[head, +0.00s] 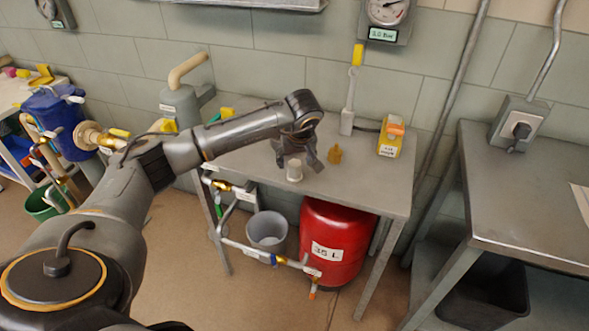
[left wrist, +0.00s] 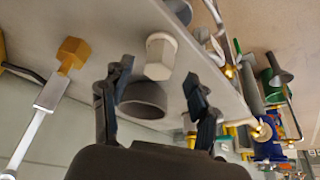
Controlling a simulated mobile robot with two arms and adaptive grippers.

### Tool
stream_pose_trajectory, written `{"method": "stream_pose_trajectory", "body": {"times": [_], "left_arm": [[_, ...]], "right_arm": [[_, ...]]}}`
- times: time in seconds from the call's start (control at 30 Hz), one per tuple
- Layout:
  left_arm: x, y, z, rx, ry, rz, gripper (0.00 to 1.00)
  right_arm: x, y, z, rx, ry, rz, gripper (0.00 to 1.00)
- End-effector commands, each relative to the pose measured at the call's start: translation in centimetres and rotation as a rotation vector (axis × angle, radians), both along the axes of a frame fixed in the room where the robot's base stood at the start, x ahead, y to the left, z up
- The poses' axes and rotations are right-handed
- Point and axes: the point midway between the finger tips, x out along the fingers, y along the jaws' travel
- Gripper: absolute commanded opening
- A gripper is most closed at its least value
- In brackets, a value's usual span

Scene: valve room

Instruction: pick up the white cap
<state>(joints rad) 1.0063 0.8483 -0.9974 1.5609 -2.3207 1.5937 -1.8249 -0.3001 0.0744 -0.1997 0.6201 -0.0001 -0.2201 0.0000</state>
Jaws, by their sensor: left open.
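The white cap (head: 294,171) stands on the grey metal table near its middle. In the left wrist view, the white cap (left wrist: 160,57) has a faceted side and lies near the fingertips, toward the gap between them. My left gripper (head: 296,158) is just above and behind the cap, pointing down at the table. A dark grey round part (left wrist: 143,98) shows behind the cap, between the fingers. My right gripper is not in view.
A brass fitting (head: 335,155) stands close right of the gripper. A red tank (head: 333,250) and a grey bucket (head: 266,230) are below. The table's front is clear.

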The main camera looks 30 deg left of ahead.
Motion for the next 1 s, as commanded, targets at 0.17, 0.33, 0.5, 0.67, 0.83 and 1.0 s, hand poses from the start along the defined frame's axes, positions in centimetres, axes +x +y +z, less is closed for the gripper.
{"method": "stream_pose_trajectory", "body": {"times": [0.17,0.33,0.5,0.67,0.83,1.0], "left_arm": [[0.3,0.2,-2.4,-0.002,0.007,0.002,0.6],[0.9,0.7,-4.4,-0.002,0.003,0.001,0.6],[1.1,0.9,-4.9,-0.002,0.001,0.001,0.6],[1.1,0.9,-4.9,-0.002,0.001,0.001,0.54],[1.1,0.9,-4.9,-0.002,0.001,0.001,0.19],[1.1,0.9,-4.9,-0.002,0.001,0.001,0.14]], "right_arm": [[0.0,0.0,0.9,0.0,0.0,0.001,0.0],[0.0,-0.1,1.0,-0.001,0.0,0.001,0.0],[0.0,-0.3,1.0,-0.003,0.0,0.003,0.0],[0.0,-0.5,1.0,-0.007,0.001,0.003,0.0],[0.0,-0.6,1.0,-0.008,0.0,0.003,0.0],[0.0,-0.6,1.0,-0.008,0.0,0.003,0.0]]}}
